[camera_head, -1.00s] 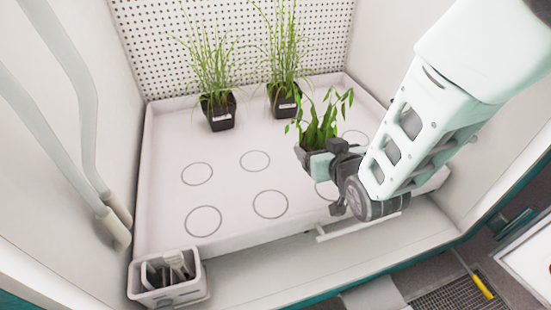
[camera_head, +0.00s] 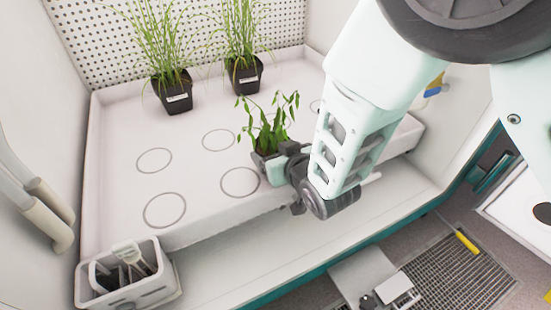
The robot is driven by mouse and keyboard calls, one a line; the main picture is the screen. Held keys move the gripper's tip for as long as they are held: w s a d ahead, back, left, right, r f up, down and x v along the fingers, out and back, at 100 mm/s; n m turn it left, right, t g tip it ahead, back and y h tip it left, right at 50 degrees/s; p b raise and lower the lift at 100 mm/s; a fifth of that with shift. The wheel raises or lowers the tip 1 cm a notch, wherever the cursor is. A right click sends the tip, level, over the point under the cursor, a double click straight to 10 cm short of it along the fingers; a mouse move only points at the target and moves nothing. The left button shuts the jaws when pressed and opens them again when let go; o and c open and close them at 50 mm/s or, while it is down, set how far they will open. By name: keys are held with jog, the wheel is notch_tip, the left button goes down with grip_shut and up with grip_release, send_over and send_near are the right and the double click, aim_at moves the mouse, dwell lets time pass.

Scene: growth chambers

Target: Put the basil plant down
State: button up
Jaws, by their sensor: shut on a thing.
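The basil plant (camera_head: 268,135), leafy green in a small dark pot, is at the front right part of the white tray (camera_head: 200,236). My gripper (camera_head: 276,162) is shut on its pot from the right front side. The pot looks upright. I cannot tell whether its base touches the tray, since the gripper hides the lower part. Several drawn circles mark the tray floor. An empty circle (camera_head: 240,182) lies just left of the pot.
Two grassy plants in black pots, one at the back left (camera_head: 172,92) and one at the back middle (camera_head: 243,75), stand on the tray. A white caddy with tools (camera_head: 128,279) sits at the front left. The tray's left and middle floor is clear.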

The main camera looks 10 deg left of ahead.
jog(key=shift+f, duration=0.1)
jog(key=shift+f, duration=0.15)
jog(key=o, duration=1.1)
jog(key=shift+s+d+r+p, duration=0.1)
jog(key=shift+r+p, duration=0.15)
jog(key=shift+p, duration=0.05)
jog(key=p+v, duration=0.4)
jog(key=v, duration=0.7)
jog(key=shift+s+d+p, duration=0.25)
jog(key=shift+p, duration=0.15)
jog(key=shift+r, duration=0.1)
